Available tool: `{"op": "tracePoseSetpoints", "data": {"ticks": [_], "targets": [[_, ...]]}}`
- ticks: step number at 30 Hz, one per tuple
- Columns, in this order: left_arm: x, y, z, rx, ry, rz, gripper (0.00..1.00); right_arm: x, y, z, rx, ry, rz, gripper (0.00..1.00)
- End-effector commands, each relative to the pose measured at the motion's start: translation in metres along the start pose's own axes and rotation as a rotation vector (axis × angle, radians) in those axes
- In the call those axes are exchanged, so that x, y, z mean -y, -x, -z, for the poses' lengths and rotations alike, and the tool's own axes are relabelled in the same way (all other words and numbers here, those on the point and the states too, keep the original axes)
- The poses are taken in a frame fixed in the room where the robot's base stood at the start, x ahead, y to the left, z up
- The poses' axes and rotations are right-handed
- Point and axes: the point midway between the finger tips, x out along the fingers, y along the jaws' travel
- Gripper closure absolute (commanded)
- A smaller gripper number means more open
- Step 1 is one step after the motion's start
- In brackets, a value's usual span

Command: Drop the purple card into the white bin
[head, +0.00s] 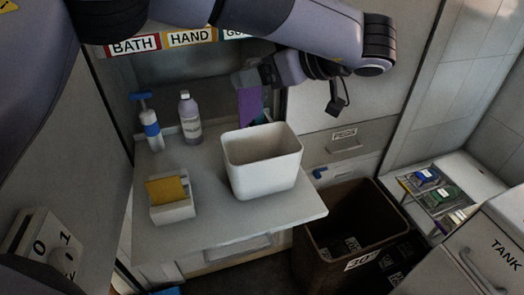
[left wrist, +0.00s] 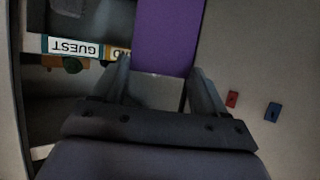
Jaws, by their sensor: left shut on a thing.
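The purple card (head: 249,104) hangs below my left gripper (head: 245,80) in the head view, behind and above the white bin. My left gripper is shut on the card. In the left wrist view the card (left wrist: 167,38) shows between the fingertips (left wrist: 157,70). The white bin (head: 262,175) stands upright on the shelf, and its open top faces up. The card's lower end is close to the bin's back rim; I cannot tell the exact gap. My right gripper is not in view.
Left of the bin on the shelf (head: 215,222) are a small holder (head: 172,210) with a yellow card, a blue-topped pump bottle (head: 151,130) and a clear bottle (head: 190,118). A brown bin (head: 322,262) stands on the floor at right. Labels line the cabinet above.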

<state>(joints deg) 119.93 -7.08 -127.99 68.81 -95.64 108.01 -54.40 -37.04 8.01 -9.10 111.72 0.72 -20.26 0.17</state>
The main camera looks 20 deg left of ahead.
Motion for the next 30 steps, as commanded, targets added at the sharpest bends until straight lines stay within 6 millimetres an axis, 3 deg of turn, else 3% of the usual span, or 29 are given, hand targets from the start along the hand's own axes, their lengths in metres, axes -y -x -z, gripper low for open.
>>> {"op": "tracePoseSetpoints", "data": {"ticks": [8,22,30], "targets": [[0.0,-0.003,-0.007,-0.001,0.0,0.002,0.7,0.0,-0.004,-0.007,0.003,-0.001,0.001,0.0],[0.0,-0.024,-0.05,-0.001,0.002,0.001,0.7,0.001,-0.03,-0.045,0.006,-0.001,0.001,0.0],[0.0,-0.026,-0.054,0.0,0.003,0.001,0.7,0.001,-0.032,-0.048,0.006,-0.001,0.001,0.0]]}}
